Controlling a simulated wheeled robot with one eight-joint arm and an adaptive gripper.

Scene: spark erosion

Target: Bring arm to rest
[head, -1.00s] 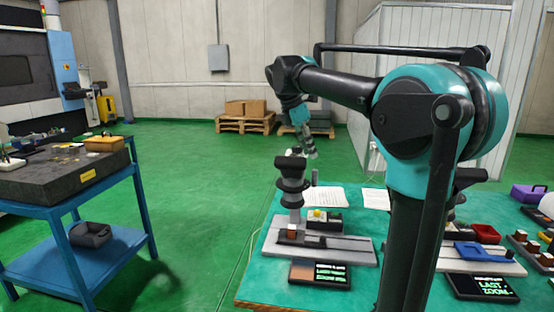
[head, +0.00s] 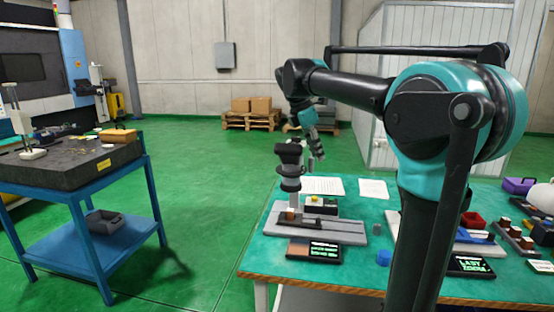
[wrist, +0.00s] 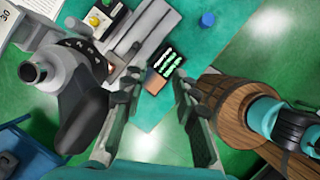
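My teal and black arm (head: 345,85) is raised and bent over the green bench, with its forearm reaching left. My gripper (head: 316,150) hangs at its end, tilted downward, behind and to the right of a microscope-like instrument (head: 289,168). In the wrist view my gripper (wrist: 157,95) has its two fingers well apart with nothing held between them. Beyond the fingers lie a small display (wrist: 166,60) with green text and the bench top (wrist: 188,20). The instrument (wrist: 82,90) appears close beside the left finger.
The green bench (head: 355,270) carries the instrument, papers (head: 323,186), a blue block (head: 383,257) and small parts at right. A blue cart (head: 150,200) with a dark slab stands left. Boxes on a pallet (head: 248,120) are at the back. Green floor between cart and bench is clear.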

